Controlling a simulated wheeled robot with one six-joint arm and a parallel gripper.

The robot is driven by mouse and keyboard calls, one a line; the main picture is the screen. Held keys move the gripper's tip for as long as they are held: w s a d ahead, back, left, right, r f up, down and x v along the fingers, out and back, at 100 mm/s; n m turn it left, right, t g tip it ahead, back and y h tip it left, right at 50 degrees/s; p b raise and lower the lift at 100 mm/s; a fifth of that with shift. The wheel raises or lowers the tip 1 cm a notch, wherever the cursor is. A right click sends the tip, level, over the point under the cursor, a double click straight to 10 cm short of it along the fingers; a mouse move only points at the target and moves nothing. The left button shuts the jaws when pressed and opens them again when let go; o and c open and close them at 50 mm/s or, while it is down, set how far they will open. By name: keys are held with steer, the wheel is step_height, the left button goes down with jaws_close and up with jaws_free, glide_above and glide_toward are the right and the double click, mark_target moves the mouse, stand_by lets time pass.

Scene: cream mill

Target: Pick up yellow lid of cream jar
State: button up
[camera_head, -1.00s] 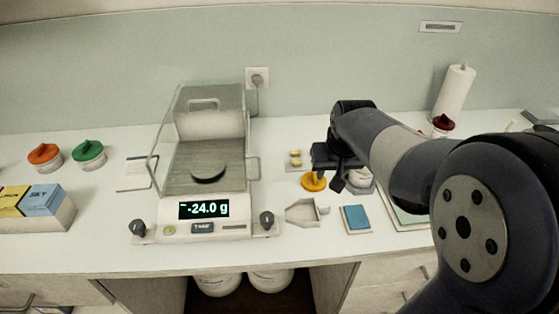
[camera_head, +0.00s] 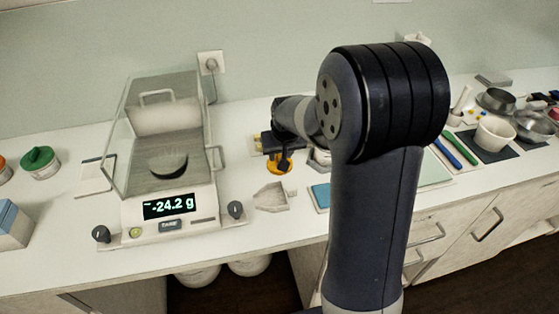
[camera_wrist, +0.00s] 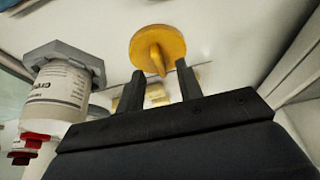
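The yellow lid (camera_wrist: 143,42) lies on the white counter with its raised grip ridge facing my gripper. In the wrist view, my gripper (camera_wrist: 159,68) is open, its two fingers apart at either side of the ridge's end. I cannot tell whether they touch it. In the head view the lid (camera_head: 279,169) shows just below my gripper (camera_head: 278,153), partly covered by it. A white labelled jar (camera_wrist: 60,88), set against a grey hexagonal piece (camera_wrist: 62,56), stands left in the wrist view. In the head view that jar is mostly hidden by my arm.
A balance (camera_head: 168,208) reading -24.2 g stands left of the lid. A pale angular tray (camera_head: 270,197) and a blue pad (camera_head: 321,195) lie in front. A green-lidded jar (camera_head: 40,161) is far left. Tools and a white mortar (camera_head: 494,134) stand right.

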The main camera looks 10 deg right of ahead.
steer(key=shift+x, duration=1.05)
steer(key=shift+c, duration=0.5)
jaws_close()
